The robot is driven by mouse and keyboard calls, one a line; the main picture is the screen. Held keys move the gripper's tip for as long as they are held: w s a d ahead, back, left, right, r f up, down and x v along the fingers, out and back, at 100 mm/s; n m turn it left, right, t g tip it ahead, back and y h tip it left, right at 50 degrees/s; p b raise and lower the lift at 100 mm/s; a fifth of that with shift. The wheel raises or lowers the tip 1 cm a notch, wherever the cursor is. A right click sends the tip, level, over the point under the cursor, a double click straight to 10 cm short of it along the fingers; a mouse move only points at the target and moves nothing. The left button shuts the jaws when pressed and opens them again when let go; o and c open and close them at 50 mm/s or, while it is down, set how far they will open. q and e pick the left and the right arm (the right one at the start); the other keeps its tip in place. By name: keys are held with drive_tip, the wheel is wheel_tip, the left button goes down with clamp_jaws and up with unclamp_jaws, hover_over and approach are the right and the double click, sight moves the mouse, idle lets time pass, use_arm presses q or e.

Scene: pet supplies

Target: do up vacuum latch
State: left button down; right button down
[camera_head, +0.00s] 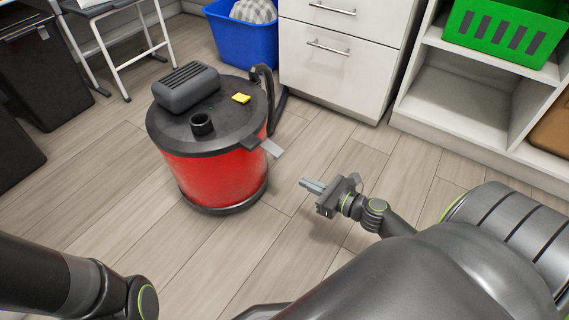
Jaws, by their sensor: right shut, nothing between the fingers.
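A red drum vacuum (212,175) with a dark grey lid (228,112) stands upright on the floor, left of centre in the head view. A grey latch (270,147) sticks out from the lid's rim on the vacuum's right side, angled away from the red drum. My right gripper (310,184) is shut and empty. It is to the right of the vacuum and nearer to me, pointing toward it, with a gap between its fingers and the latch. My left arm (75,285) shows at the bottom left, but its gripper is out of view.
A yellow block (241,98) lies on the vacuum's lid. A blue bin (240,40), white drawers (335,65) and a white shelf (450,105) with a green crate (505,35) stand behind. Wood floor (130,215) is clear around the vacuum's front.

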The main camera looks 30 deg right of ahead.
sight(272, 150)
drive_tip(key=w+a+r, duration=0.2)
drive_tip(key=w, duration=0.6)
drive_tip(key=shift+a+r+p, duration=0.25)
drive_tip(key=shift+a+p, duration=0.05)
drive_tip(key=shift+p, duration=0.05)
idle(0.3)
drive_tip(key=shift+s+r+p, duration=0.1)
drive_tip(key=shift+r+p, duration=0.05)
drive_tip(key=shift+p, duration=0.8)
drive_tip(key=shift+r+g+p, duration=0.1)
drive_tip(key=shift+g+p, duration=0.2)
drive_tip(key=shift+p, duration=0.25)
